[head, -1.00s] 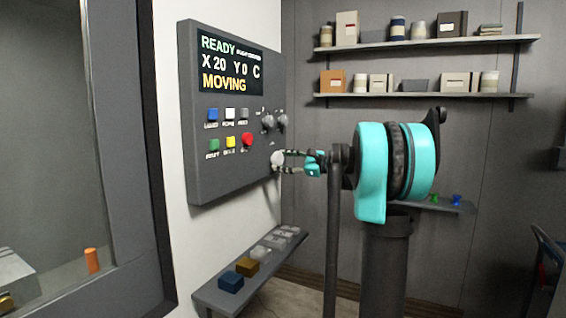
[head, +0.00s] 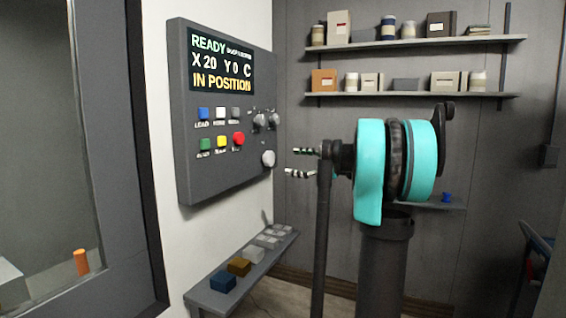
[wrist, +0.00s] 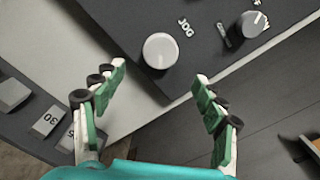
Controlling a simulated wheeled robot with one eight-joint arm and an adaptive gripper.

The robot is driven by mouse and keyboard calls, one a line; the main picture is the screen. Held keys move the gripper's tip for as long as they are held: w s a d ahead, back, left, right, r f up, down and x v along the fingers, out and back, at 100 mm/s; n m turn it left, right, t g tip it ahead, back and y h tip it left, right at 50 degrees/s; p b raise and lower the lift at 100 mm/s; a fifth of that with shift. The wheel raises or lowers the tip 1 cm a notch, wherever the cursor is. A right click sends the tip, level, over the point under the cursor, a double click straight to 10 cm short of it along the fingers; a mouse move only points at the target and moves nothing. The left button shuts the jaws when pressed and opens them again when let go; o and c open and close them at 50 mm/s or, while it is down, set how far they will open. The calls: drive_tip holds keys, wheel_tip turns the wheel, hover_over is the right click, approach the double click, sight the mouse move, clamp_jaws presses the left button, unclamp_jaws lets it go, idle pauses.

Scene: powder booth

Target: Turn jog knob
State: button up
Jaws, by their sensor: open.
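The jog knob (head: 268,158) is a round light-grey knob at the lower right of the dark control panel (head: 184,130). In the wrist view the jog knob (wrist: 160,51) sits beside the label JOG, ahead of my gripper and between the lines of its fingers. My gripper (head: 288,162) is open and empty, to the right of the knob with a gap between them. Its two fingers also show spread apart in the wrist view (wrist: 160,80). The panel screen (head: 221,62) reads READY, X 20 Y 0 C, IN POSITION.
Coloured buttons (head: 220,128) and two more knobs (head: 266,119) are on the same panel. A narrow shelf (head: 212,297) below holds several blocks. Wall shelves (head: 410,97) with boxes and jars stand behind. A window frame (head: 125,200) is at the left.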

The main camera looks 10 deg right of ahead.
drive_tip(key=v, duration=0.3)
drive_tip(key=shift+s+d, duration=0.15)
drive_tip(key=shift+d, duration=0.05)
drive_tip(key=n, duration=2.7)
approach(272, 159)
drive_tip(key=x, duration=0.8)
drive_tip(key=shift+a, duration=0.35)
drive_tip(key=shift+c, duration=0.5)
